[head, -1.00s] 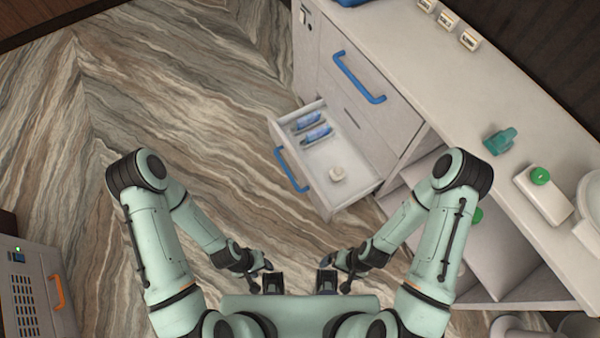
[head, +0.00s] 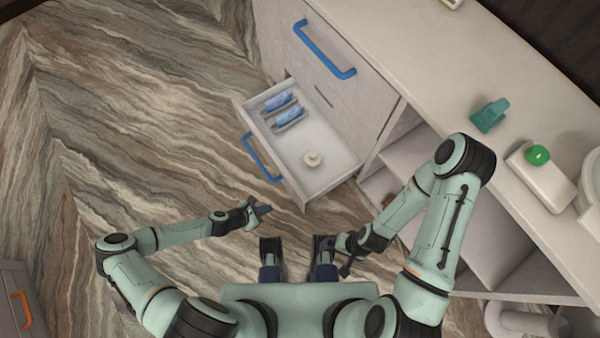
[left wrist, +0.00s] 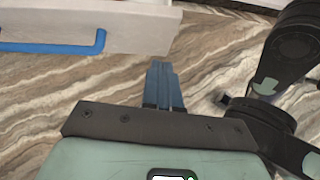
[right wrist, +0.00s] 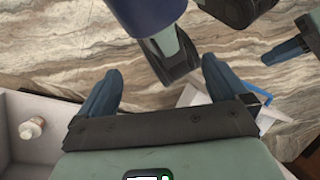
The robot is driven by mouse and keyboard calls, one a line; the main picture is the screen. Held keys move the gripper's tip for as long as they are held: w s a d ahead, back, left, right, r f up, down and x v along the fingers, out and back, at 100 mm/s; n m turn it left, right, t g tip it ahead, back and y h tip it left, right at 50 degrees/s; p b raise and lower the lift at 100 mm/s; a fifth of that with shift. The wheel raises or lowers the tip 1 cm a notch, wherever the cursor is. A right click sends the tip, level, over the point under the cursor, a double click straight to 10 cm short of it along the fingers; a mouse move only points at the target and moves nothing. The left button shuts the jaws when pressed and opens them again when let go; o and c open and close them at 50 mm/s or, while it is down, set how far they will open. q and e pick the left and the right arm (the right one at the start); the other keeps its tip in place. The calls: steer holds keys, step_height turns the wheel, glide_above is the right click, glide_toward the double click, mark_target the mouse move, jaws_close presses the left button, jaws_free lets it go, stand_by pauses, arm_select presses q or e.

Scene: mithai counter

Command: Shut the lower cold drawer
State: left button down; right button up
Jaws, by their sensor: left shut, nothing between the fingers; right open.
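The lower cold drawer (head: 328,148) stands pulled out from the counter, with a blue bar handle (head: 262,158) on its front. Inside are blue packets (head: 284,108) and a small pale round item (head: 312,159). My left gripper (head: 262,210) is shut and empty, apart from the drawer, in front of its near corner. In the left wrist view its fingers (left wrist: 163,85) are together, with the drawer front (left wrist: 140,30) and handle (left wrist: 50,47) beyond at upper left.
The upper drawer with a blue handle (head: 325,50) is shut above. Open shelves (head: 450,220) lie right of the drawers. A teal dispenser (head: 490,115) and a green-topped white box (head: 540,175) stand on the counter. The floor left of the drawer is clear.

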arm_select(q)
steer(key=w+n, duration=0.1)
steer(key=b, duration=0.2)
glide_toward(296, 192)
step_height(296, 192, down, 5)
steer(key=w+d, duration=0.1)
steer(key=d, duration=0.2)
steer(key=shift+w+d+r+t, duration=0.1)
steer(key=shift+w+d+t, duration=0.25)
steer(key=shift+w, duration=0.15)
